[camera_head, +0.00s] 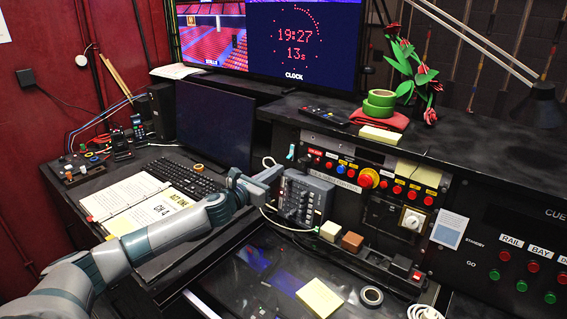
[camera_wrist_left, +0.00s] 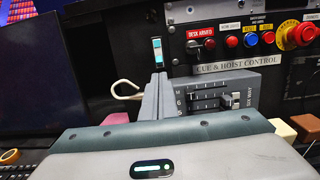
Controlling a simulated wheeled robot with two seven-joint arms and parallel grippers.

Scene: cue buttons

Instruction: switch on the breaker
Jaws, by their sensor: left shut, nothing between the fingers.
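My left gripper (camera_head: 272,174) is shut and empty, reaching in from the left to just in front of the cue panel; its shut fingers (camera_wrist_left: 158,85) also show in the left wrist view. Just beyond the fingertips is a small upright white-and-teal piece (camera_wrist_left: 157,50), which also shows in the head view (camera_head: 291,152). I cannot tell whether they touch. No label reading breaker is legible. A grey fader box (camera_head: 304,199), also in the left wrist view (camera_wrist_left: 222,97), stands right of the gripper. My right gripper is not in view.
A red mushroom button (camera_head: 367,179) and small buttons line the panel. A white rotary knob (camera_head: 412,220) and a red switch (camera_head: 417,275) sit further right. A cable (camera_wrist_left: 122,88) loops beside the fingers. A keyboard (camera_head: 186,177) and open binder (camera_head: 128,201) lie left.

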